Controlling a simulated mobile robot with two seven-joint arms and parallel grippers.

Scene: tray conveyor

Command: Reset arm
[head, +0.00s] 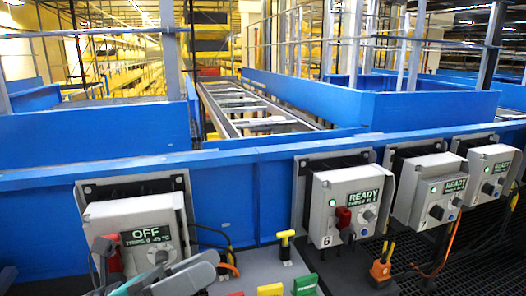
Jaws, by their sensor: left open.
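My left gripper (150,274) is at the bottom left, cut off by the frame edge. It is open, with grey and teal parts, and appears to hold nothing. It is in front of the lower part of a grey control box (135,222) whose screen reads OFF. A red switch (112,257) on that box is partly hidden by the gripper; I cannot tell whether they touch. To the right, another control box (333,196) marked 6 reads READY, with a red switch (343,218) and a grey knob. My right gripper is not in view.
Two more READY boxes (421,190) (494,165) hang on the blue rail (230,165) at right. A yellow T-handle (285,240) stands on a grey panel with a green block (305,285) and a yellow block (270,289). A roller conveyor (250,105) runs behind. Cables hang below the boxes.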

